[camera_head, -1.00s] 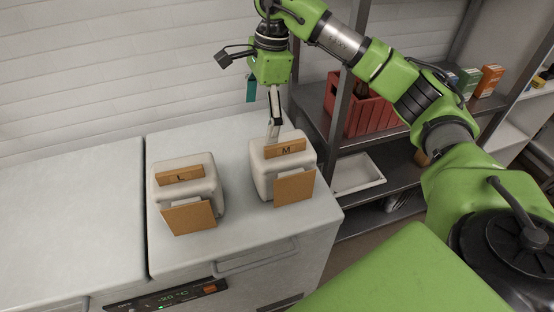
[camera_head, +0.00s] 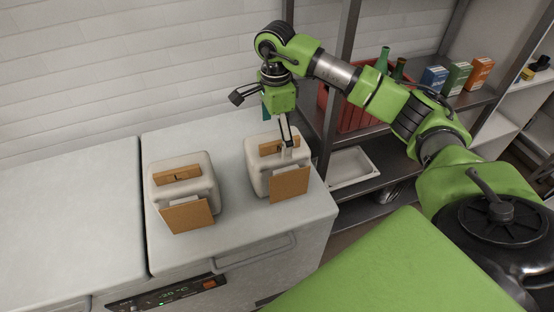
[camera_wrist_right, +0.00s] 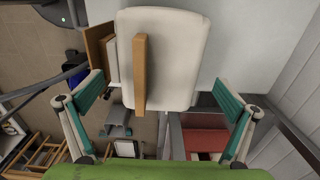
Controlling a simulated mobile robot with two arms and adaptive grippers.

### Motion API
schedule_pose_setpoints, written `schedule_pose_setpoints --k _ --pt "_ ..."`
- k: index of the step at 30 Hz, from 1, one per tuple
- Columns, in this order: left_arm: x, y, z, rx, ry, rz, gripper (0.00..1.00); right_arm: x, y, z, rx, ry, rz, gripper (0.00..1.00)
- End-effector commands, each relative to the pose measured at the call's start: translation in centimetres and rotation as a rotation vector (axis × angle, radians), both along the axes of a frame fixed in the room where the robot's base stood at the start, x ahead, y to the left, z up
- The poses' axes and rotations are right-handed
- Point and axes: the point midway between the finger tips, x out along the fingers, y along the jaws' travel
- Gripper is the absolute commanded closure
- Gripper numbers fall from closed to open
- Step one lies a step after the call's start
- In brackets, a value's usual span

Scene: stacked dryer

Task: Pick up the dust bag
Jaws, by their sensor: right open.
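Two white dust bags with brown cardboard plates stand on the white appliance top (camera_head: 232,238). The left dust bag (camera_head: 205,172) carries a label. The right dust bag (camera_head: 256,181) is under my right gripper (camera_head: 287,150), whose fingers reach down by its upper cardboard strip. In the right wrist view, one white bag (camera_wrist_right: 180,50) with a brown strip lies ahead, between the lines of my open right gripper (camera_wrist_right: 160,103). Its teal finger pads stand apart on either side, with nothing held. Contact with the bag cannot be told. My left gripper is not in view.
A metal shelf rack stands right of the appliance, with a red crate (camera_head: 345,112), a white tray (camera_head: 350,166) and several small boxes such as the orange box (camera_head: 480,73). A white wall (camera_head: 100,70) is behind. The appliance top left of the bags is clear.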

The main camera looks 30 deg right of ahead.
Motion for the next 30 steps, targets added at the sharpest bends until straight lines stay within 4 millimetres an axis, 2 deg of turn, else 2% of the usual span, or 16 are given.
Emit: schedule_pose_setpoints --k 1,6,14,15,19,20,30 --pt "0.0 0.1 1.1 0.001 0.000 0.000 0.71 -0.2 0.1 -0.4 0.001 0.006 0.001 0.00" --pt "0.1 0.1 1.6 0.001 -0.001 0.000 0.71 -0.1 0.1 -2.6 0.001 0.001 -0.001 0.00" --pt "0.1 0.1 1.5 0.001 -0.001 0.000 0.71 0.0 0.1 -3.1 0.000 -0.002 0.000 0.00" --pt "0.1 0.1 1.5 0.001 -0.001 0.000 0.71 0.0 0.1 -3.1 0.000 -0.002 -0.001 0.05" --pt "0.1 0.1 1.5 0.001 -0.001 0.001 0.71 -0.1 0.1 -3.1 0.002 -0.001 0.000 0.39" --pt "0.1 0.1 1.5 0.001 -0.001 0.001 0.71 -0.1 0.1 -3.1 0.002 -0.001 0.000 0.44" --pt "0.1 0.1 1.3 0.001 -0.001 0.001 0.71 0.0 0.1 -2.9 0.001 -0.002 0.000 0.44"
